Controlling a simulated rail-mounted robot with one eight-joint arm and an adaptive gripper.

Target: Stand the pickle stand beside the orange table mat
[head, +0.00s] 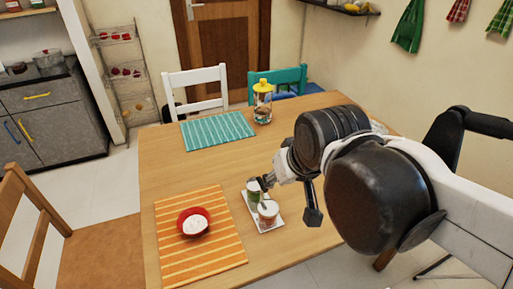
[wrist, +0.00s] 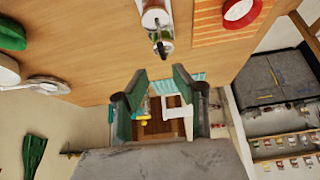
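The pickle stand (head: 268,228) is a small white tray with a green jar (head: 253,196) and a white-and-red jar (head: 268,211). It appears upright on the table, just right of the orange striped mat (head: 172,262), with a narrow gap. A red bowl (head: 207,212) of white food sits on the mat. My gripper (head: 288,199) is above and beside the stand, partly covering it. In the wrist view my gripper's fingers (wrist: 160,76) are spread with nothing between them. The stand (wrist: 155,16) is at the top there, apart from the fingertips, with the mat (wrist: 205,32) beside it.
A teal mat (head: 217,131) lies at the table's far side, with a yellow-topped bottle (head: 262,104) right of it. Chairs surround the table. Green and white dishes (wrist: 8,70) show at the wrist view's left. The wooden table (head: 170,165) is clear between the mats.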

